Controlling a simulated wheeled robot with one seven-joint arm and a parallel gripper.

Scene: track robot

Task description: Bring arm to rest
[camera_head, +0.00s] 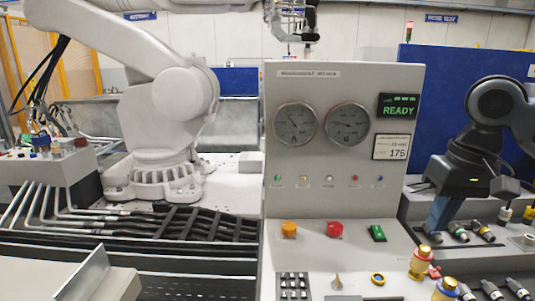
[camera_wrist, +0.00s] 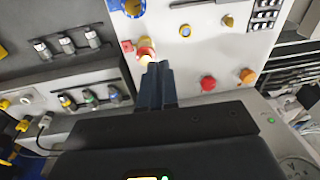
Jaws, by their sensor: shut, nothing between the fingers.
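My gripper (camera_head: 432,230) shows at the right in the head view, dark with blue fingers pointing down, to the right of the grey control panel (camera_head: 342,170). In the wrist view my gripper (camera_wrist: 158,66) has its blue fingers together and empty. Just beyond the fingertips is a gold-and-red knob (camera_wrist: 146,52); whether they touch it cannot be told. The same knob (camera_head: 420,262) stands below the fingers in the head view. My arm is bent and held up over the right side of the console.
The panel has two gauges, a green READY display (camera_head: 398,107), an orange button (camera_head: 289,229), a red button (camera_head: 335,229) and a green switch (camera_head: 377,233). A blue-and-gold knob (camera_head: 445,289) and several connectors stand at right. A large white robot arm (camera_head: 165,105) stands at left.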

